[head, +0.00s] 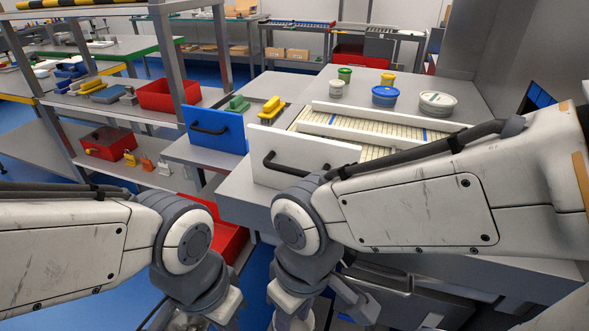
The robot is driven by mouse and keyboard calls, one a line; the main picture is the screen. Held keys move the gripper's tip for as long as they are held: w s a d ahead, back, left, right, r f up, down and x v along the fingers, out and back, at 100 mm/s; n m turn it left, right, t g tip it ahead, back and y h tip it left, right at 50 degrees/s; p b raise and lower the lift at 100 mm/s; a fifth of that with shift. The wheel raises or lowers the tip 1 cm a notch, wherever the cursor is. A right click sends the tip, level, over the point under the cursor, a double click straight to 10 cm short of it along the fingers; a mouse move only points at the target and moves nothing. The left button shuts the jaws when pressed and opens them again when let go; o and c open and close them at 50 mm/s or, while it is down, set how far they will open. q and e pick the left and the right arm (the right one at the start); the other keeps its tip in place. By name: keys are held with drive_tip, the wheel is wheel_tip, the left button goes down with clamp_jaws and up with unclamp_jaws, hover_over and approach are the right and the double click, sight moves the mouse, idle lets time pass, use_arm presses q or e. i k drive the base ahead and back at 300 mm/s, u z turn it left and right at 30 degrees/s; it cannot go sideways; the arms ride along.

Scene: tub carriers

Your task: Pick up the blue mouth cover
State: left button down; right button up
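The blue mouth cover (214,130) is an upright blue panel with a black bar handle on its front. It stands at the front of a grey bench, left of a similar white panel (303,157) with a black handle. My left gripper (205,309) is at the bottom edge, below and well apart from the blue cover. My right gripper (312,308) is also low in the picture, below the white panel. The fingertips of both are cut off or hidden by my arms, so their opening does not show. Neither touches the blue cover.
A roller track (375,138) runs behind the white panel. Several tubs, such as a blue-lidded one (385,96), stand behind it. Green and yellow blocks (271,106) sit behind the blue cover. A shelf rack with a red bin (168,94) stands at left.

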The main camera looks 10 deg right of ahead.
sight(209, 128)
drive_tip(key=u, duration=2.2)
drive_tip(key=i, duration=1.1)
drive_tip(key=z, duration=2)
drive_tip(key=i, duration=0.5)
drive_tip(key=u, duration=0.05)
